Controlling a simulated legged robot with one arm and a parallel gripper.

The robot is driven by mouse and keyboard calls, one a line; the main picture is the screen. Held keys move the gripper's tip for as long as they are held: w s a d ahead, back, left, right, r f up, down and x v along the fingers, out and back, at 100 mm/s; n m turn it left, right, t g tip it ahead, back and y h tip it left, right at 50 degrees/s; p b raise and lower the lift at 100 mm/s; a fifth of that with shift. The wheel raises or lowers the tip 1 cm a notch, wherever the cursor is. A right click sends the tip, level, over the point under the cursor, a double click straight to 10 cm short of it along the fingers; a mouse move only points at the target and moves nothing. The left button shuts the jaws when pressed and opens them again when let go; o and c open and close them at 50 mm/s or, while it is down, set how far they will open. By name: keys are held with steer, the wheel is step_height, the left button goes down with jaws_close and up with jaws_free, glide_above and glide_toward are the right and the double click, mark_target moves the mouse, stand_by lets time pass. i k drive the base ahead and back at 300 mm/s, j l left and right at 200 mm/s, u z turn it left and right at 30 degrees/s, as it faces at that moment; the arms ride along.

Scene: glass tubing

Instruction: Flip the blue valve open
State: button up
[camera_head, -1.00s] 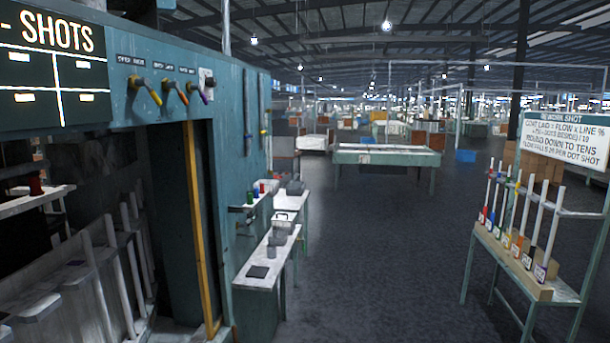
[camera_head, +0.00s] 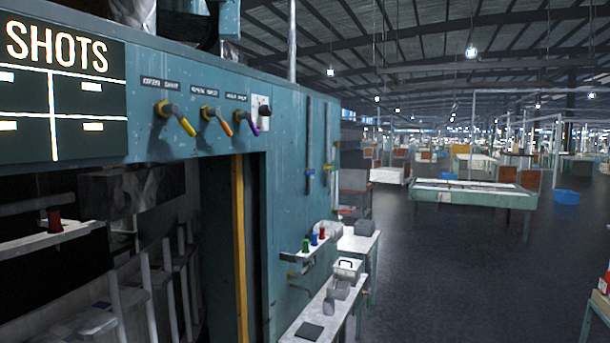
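Three lever valves show on the front of a teal machine (camera_head: 290,100), with a yellow handle (camera_head: 187,127), an orange handle (camera_head: 227,130) and a purple handle (camera_head: 252,129). All three handles slant down to the right. None of them looks blue. I cannot tell whether the blue piece is a valve. My gripper is not in view.
A dark board reading SHOTS (camera_head: 60,90) hangs at the left. A narrow bench (camera_head: 310,318) and a small shelf with coloured spools (camera_head: 313,240) stand along the machine's right side. Open floor (camera_head: 440,275) lies to the right, with a long table (camera_head: 475,195) beyond.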

mark_target(313, 170)
steer(key=i+l, duration=0.1)
steer(key=i, duration=0.4)
steer(key=i+l+u, duration=0.1)
steer(key=i, duration=0.4)
steer(key=i+l, duration=0.2)
steer(key=i, duration=0.25)
steer(key=i+l+u, duration=0.1)
steer(key=i, duration=0.4)
